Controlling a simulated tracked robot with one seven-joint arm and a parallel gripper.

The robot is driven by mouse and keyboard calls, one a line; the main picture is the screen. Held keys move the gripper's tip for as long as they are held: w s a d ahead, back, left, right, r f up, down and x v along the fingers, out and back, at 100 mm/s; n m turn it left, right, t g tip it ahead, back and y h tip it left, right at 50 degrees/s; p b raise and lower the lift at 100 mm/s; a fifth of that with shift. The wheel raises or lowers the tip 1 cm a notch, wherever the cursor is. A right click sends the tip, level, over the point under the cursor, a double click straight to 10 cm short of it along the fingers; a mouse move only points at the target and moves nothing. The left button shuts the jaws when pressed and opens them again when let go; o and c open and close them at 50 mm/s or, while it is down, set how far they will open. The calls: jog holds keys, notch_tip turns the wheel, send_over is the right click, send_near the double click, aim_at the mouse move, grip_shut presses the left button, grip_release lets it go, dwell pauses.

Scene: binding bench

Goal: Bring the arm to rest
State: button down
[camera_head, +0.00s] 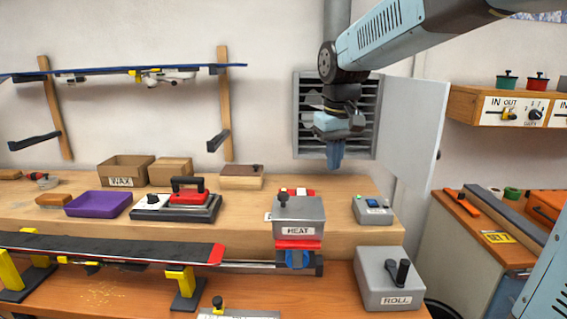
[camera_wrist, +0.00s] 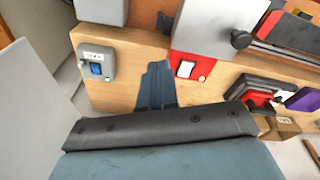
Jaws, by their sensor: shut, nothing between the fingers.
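My gripper (camera_head: 335,158) hangs from my blue-grey arm in the head view, pointing down above the back part of the bench, in front of a grey louvred vent. It also shows in the wrist view (camera_wrist: 155,75), where its blue fingers are together with nothing held. It is apart from the bench and from everything on it. The wooden bench (camera_head: 330,190) lies below.
A grey HEAT box (camera_head: 299,215) stands below and left of my gripper, with a small switch box (camera_head: 373,209) to the right. An open grey cabinet door (camera_head: 411,130) is close right of my gripper. A ROLL box (camera_head: 388,280) sits in front.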

jog(key=s+d+f+m+t, duration=0.1)
jog(key=s+d+m+t, duration=0.1)
jog(key=s+d, duration=0.4)
jog(key=s+d+f+m+t, duration=0.2)
jog(key=s+d, duration=0.3)
jog(key=s, duration=0.8)
jog(key=shift+d+f, duration=0.25)
jog(key=shift+d, duration=0.1)
jog(key=w+a+r+m+g, duration=0.1)
jog(key=w+a+r+m, duration=0.2)
jog(key=w+a+m, duration=0.6)
jog(key=w+a+r+m+g, duration=0.1)
jog(key=w+a+r+m, duration=0.3)
jog(key=w+a+m, duration=0.5)
jog(key=w, duration=0.4)
jog(key=shift+w+a+r, duration=0.15)
jog(key=shift+w+a, duration=0.05)
jog(key=shift+w, duration=0.1)
